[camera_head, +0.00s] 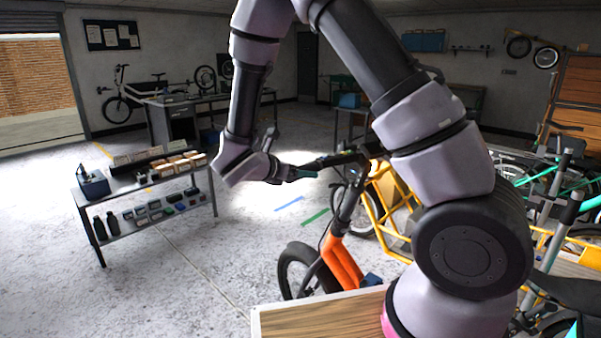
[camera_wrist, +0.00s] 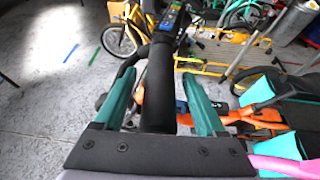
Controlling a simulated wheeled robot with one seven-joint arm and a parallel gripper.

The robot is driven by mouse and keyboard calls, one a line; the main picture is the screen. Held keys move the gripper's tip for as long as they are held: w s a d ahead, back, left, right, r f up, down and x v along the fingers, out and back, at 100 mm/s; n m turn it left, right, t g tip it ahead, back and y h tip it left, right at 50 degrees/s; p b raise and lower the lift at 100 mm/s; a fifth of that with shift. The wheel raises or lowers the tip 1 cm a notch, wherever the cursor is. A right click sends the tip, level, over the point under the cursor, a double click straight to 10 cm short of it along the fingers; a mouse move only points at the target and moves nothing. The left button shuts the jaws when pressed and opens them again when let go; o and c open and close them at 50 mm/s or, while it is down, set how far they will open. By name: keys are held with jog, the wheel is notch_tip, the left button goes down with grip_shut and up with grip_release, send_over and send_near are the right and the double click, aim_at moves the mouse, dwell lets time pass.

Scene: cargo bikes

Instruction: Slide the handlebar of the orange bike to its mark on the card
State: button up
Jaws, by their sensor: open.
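The orange bike (camera_head: 340,262) stands in front of me, partly hidden by my arm, its front wheel to the left. Its black handlebar (camera_head: 335,160) runs sideways at the top of the tall stem. In the wrist view, a thick black grip of the handlebar (camera_wrist: 159,88) lies between the two teal fingers of my gripper (camera_wrist: 160,74). The fingers are open, one on each side; whether either touches the grip is unclear. My gripper (camera_head: 291,173) also shows in the head view at the handlebar's left end. I cannot make out the card with the mark.
A yellow bike (camera_head: 383,198) stands behind the orange one, and more bikes crowd the right. A wooden surface (camera_head: 320,318) is close in front. A shelf cart (camera_head: 140,180) with boxes and bottles stands left. The floor between is open.

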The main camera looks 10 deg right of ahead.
grip_shut()
dwell(1.4)
